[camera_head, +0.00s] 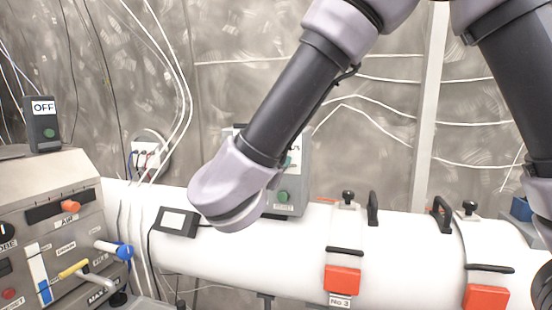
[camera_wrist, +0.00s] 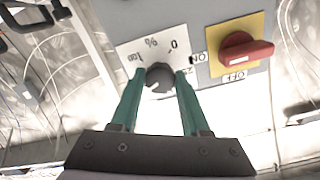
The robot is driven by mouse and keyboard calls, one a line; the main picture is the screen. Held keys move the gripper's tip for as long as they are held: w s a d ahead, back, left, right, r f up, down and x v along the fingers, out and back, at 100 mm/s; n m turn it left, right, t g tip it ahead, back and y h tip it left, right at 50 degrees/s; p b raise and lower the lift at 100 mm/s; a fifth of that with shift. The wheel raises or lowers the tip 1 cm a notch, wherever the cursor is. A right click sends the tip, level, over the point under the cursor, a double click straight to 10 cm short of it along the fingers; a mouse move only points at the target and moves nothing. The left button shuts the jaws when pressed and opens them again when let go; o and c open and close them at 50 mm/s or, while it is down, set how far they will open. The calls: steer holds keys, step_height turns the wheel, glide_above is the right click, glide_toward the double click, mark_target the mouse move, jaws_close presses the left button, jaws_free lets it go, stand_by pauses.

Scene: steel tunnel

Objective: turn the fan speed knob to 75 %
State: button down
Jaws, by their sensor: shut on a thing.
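The fan speed knob (camera_wrist: 159,77) is a dark round knob on a white dial plate (camera_wrist: 148,52) marked with a % sign and numbers, seen upside down in the wrist view. My gripper (camera_wrist: 158,80) has its two green fingers on either side of the knob, shut on it. The pointer of the knob cannot be made out clearly. In the head view my arm covers most of the grey control box (camera_head: 290,200), and the knob and my fingers are largely hidden behind it.
A red rotary switch (camera_wrist: 245,54) on a yellow plate, with ON and OFF labels, sits close beside the dial. A white pipe (camera_head: 250,255) with red-tagged straps runs below the box. A control console (camera_head: 60,220) with levers stands at left.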

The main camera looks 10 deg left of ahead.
steer(key=shift+c, duration=1.9)
jaws_free()
steer(key=s, duration=1.1)
steer(key=shift+a, duration=0.45)
steer(key=shift+w, duration=0.15)
